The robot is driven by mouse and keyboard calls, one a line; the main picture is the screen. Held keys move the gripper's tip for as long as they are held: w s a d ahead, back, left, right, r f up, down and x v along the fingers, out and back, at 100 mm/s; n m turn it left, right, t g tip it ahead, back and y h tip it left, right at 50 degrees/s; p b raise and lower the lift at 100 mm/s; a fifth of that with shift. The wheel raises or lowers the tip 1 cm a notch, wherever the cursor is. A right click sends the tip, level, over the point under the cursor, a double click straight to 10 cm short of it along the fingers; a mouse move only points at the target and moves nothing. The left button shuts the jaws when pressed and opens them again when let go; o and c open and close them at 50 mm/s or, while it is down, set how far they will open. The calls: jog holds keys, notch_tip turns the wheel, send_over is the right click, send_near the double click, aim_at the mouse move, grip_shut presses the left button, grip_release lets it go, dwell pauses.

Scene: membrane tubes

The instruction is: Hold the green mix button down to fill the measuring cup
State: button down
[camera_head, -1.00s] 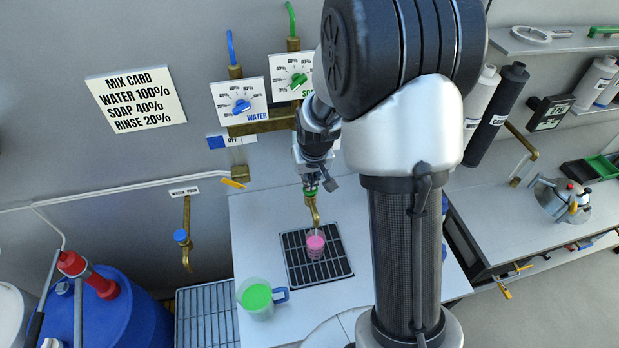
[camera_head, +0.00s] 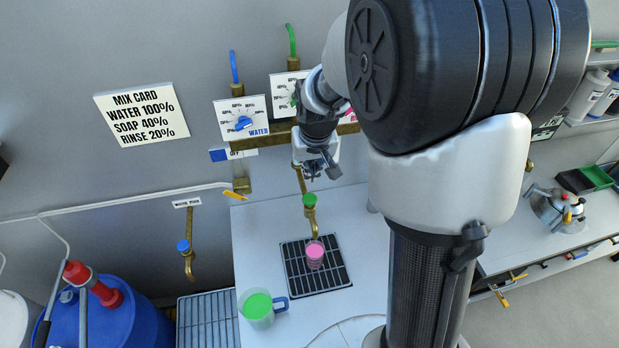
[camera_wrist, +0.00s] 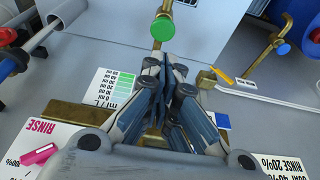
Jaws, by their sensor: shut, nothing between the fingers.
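The green mix button (camera_head: 310,200) sits on top of the brass spout (camera_head: 310,217); it also shows in the wrist view (camera_wrist: 162,28). A small clear cup with pink contents (camera_head: 315,252) stands on the black drain grate (camera_head: 296,277) below the spout. A larger handled jug with green contents (camera_head: 258,306) stands left of the grate. My gripper (camera_head: 332,172) is shut and empty, above and a little right of the button, apart from it. In the wrist view my closed fingers (camera_wrist: 166,75) point towards the button's side.
Water and soap dials (camera_head: 241,121) are on the wall behind, partly hidden by my arm. A blue-topped spout (camera_head: 184,247) is at the left, over a metal rack (camera_head: 203,318). A mix card (camera_head: 142,115) hangs on the wall. The white counter around the grate has free room.

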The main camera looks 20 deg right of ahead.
jog(key=shift+v, duration=1.35)
jog(key=s+a+f+b, duration=0.2)
jog(key=s+b, duration=0.3)
jog(key=s, duration=0.3)
jog(key=s+a+f+n+b, duration=0.1)
jog(key=s+a+b, duration=0.3)
jog(key=s, duration=0.4)
jog(key=s+a+f+n+t+b, duration=0.1)
jog(key=s+a+f+b, duration=0.2)
jog(key=s+b, duration=0.3)
jog(key=shift+s+y+b, duration=0.4)
jog(key=shift+s, duration=0.55)
